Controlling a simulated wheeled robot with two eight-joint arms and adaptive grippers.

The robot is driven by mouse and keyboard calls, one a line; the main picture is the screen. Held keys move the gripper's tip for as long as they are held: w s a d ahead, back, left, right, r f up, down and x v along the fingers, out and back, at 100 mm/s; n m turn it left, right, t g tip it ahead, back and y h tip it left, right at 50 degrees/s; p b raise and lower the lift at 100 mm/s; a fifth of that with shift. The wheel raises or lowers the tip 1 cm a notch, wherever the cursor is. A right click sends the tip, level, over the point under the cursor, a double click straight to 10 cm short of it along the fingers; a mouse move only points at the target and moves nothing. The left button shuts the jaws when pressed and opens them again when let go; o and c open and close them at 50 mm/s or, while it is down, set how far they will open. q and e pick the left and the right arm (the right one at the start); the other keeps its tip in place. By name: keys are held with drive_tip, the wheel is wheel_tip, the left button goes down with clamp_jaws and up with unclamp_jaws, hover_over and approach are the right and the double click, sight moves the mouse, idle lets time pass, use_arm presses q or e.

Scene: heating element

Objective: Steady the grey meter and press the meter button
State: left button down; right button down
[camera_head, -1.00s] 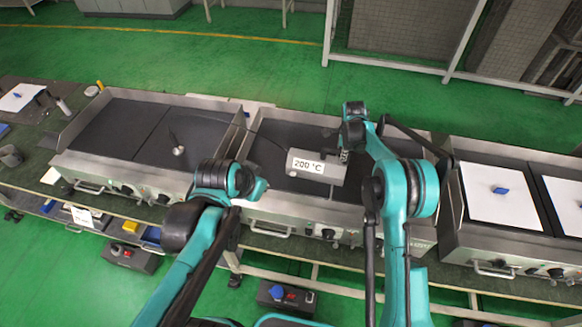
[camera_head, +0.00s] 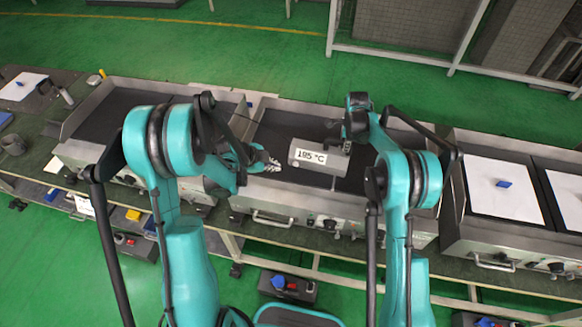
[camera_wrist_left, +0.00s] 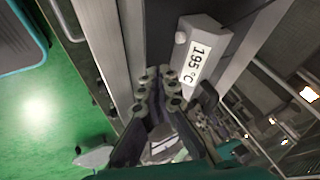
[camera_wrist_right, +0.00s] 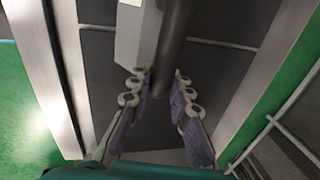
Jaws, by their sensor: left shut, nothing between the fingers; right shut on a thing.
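The grey meter (camera_head: 300,168) is held over the middle griddle and its label reads 195 °C. It also shows in the left wrist view (camera_wrist_left: 218,45), with a round pale button (camera_wrist_left: 181,38) on its end. My right gripper (camera_head: 345,146) is shut on the meter's dark handle, which runs between its fingers in the right wrist view (camera_wrist_right: 174,40) beside the grey body (camera_wrist_right: 133,38). My left gripper (camera_head: 273,165) is shut and empty, just left of the meter's button end. In the left wrist view its fingertips (camera_wrist_left: 158,92) are apart from the button.
The middle griddle's metal front (camera_head: 285,192) lies beneath the grippers. Another griddle (camera_head: 105,112) stands left, partly hidden by my left arm. White plates with blue items (camera_head: 503,200) lie on the right station. Green floor (camera_head: 250,65) is clear behind the bench.

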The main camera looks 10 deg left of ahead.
sight(296, 164)
use_arm(q)
drive_tip(key=f, duration=0.1)
drive_tip(key=f+m, duration=0.1)
drive_tip(key=f, duration=0.1)
drive_tip(key=shift+w+a, duration=0.2)
drive_tip(key=shift+f, duration=0.15)
drive_tip(key=x, duration=0.9)
drive_tip(key=shift+d, duration=0.15)
drive_tip(key=w, duration=0.3)
drive_tip(key=shift+w+d+f, duration=0.15)
drive_tip(key=shift+d+f, duration=0.1)
drive_tip(key=shift+w, duration=0.55)
